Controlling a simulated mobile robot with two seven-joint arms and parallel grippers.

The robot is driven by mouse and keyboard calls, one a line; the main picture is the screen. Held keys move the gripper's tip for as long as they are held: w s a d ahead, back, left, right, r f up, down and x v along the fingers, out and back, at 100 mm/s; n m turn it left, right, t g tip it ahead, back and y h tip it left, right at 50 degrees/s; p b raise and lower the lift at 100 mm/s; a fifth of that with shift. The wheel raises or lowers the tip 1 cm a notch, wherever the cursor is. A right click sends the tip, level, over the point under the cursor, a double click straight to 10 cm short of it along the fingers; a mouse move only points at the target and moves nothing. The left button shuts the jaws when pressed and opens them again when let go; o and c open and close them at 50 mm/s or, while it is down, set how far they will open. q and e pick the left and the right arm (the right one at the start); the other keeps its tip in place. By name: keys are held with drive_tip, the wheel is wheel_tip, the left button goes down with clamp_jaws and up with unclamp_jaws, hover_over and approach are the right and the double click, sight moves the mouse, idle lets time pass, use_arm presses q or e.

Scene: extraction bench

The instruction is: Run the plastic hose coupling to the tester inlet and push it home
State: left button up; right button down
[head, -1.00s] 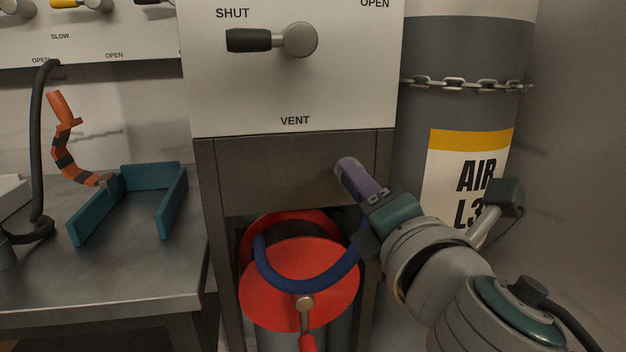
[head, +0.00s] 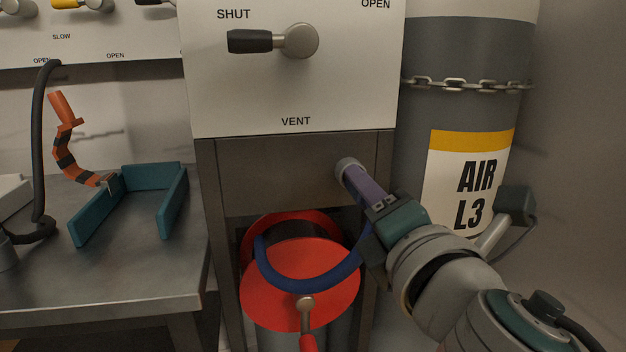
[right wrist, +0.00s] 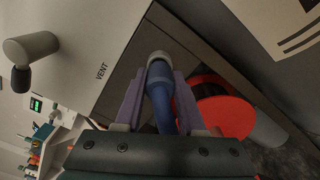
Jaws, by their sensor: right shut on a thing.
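My right gripper (head: 364,188), with purple fingers, is shut on the hose coupling in front of the brown panel below the VENT box. The coupling's grey end (head: 347,167) points up and left, past the fingertips. In the right wrist view the coupling (right wrist: 159,66) sits between the purple fingers, with the blue hose (right wrist: 163,105) running back from it. In the head view the blue hose (head: 305,285) loops down from the gripper across the red disc. I cannot pick out the tester inlet. My left gripper is not in view.
A white box with a black-handled valve (head: 298,41) is above. A grey AIR cylinder (head: 465,110) with a chain stands behind my right arm. A red round part (head: 330,300) sits in the opening below. A teal tray (head: 92,215) lies on the bench (head: 130,280) at left.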

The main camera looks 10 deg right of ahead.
drive_tip(key=shift+s+d, duration=0.1)
drive_tip(key=shift+s, duration=2.2)
drive_tip(key=shift+s, duration=0.15)
drive_tip(key=s+b, duration=0.3)
drive_tip(key=s, duration=0.8)
drive_tip(key=shift+s+d+b, duration=0.2)
drive_tip(key=shift+s+b, duration=0.1)
drive_tip(key=shift+s, duration=0.1)
